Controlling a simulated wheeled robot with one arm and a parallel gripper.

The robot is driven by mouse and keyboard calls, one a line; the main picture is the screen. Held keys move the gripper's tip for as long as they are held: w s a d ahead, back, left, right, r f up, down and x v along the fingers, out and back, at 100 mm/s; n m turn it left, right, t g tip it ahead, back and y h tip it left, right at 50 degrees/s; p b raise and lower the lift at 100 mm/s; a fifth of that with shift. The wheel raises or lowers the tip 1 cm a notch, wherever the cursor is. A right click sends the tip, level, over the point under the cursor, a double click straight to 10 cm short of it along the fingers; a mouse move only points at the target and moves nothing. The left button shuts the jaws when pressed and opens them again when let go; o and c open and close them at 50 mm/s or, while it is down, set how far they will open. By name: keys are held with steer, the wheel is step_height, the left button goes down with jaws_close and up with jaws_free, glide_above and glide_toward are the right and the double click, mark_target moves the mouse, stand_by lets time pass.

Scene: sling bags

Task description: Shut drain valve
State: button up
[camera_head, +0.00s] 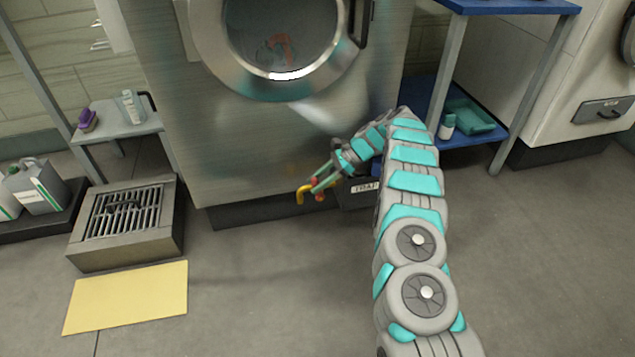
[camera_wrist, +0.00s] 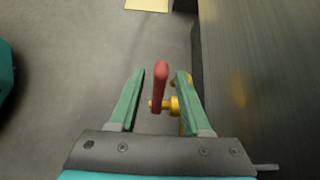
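The drain valve has a yellow body (camera_head: 302,193) low at the front of the steel washing machine. Its red lever handle (camera_wrist: 161,86) points away from my gripper in the wrist view, and the yellow valve body (camera_wrist: 172,104) is beneath it, partly behind the right finger. My gripper (camera_wrist: 160,74) is open, with one green finger on each side of the red handle. A gap shows on both sides of the handle, wider on the left. In the head view my gripper (camera_head: 313,186) is at the valve and hides part of it.
The washing machine (camera_head: 270,140) rises beside the valve. A small sign (camera_head: 366,187) is just right of my gripper. A floor drain box with a grate (camera_head: 125,215), a yellow mat (camera_head: 125,298) and a jug (camera_head: 38,188) are at left. A blue-shelved rack (camera_head: 468,140) stands right. The floor in front is clear.

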steer(key=v, duration=0.7)
steer(key=shift+d+r, duration=0.25)
steer(key=shift+d, duration=0.05)
steer(key=shift+w, duration=0.1)
steer(key=shift+c, duration=0.3)
